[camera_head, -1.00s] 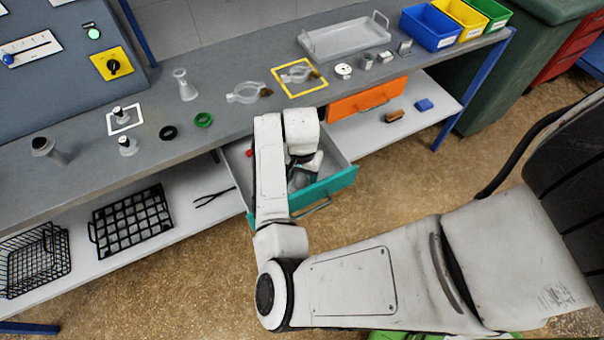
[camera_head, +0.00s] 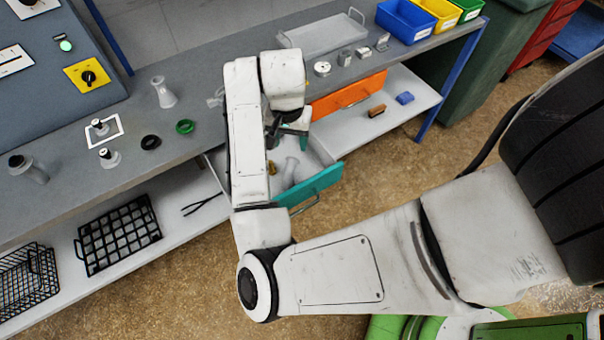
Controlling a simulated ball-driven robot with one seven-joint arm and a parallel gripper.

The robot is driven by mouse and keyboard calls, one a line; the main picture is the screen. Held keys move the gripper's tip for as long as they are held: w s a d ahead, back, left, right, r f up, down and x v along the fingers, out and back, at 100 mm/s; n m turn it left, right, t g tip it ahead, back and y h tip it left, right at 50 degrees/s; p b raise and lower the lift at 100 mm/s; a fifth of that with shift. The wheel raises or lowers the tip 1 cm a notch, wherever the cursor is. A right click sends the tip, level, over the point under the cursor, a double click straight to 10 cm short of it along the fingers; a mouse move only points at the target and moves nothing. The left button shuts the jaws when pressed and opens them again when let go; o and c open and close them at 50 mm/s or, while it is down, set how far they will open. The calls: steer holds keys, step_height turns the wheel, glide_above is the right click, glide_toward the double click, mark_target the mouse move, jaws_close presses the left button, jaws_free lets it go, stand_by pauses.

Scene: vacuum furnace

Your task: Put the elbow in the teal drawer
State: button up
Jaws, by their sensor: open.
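The teal drawer (camera_head: 313,187) is pulled out below the bench, with its inside partly hidden by my arm. A pale grey flanged fitting (camera_head: 290,169), which may be the elbow, lies in it; its full shape is hard to make out. A small brass-coloured part (camera_head: 272,168) is beside it. My gripper (camera_head: 288,140) is open above the back of the drawer, apart from the fitting and partly hidden by my wrist. A grey tubular fitting with a dark mouth (camera_head: 30,170) stands at the left of the bench.
The orange drawer front (camera_head: 350,94) is right of the teal drawer. A flared grey fitting (camera_head: 163,93), a black ring (camera_head: 150,142) and a green ring (camera_head: 185,126) sit on the bench. A grey tray (camera_head: 322,36) and blue bin (camera_head: 405,20) stand farther back.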

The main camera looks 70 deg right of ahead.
steer(key=d+r+n+t+h, duration=0.1)
steer(key=d+r+n+h, duration=0.25)
steer(key=d, duration=0.25)
steer(key=s+a+f+n, duration=0.2)
steer(key=a, duration=0.1)
steer(key=s+a+f+n+y, duration=0.1)
steer(key=s+a+f+n, duration=0.1)
steer(key=a+n, duration=0.1)
steer(key=s+a+f+n, duration=0.2)
steer(key=a+n, duration=0.1)
steer(key=shift+s+a+f+t, duration=0.25)
steer(key=shift+a+f+t, duration=0.05)
steer(key=shift+a+f, duration=0.1)
steer(key=s+a+f+n+y, duration=0.3)
steer(key=s+a, duration=0.3)
steer(key=a, duration=0.4)
steer(key=shift+a+f+g, duration=0.4)
steer(key=shift+f, duration=0.25)
steer(key=shift+s, duration=0.1)
steer(key=shift+c, duration=0.2)
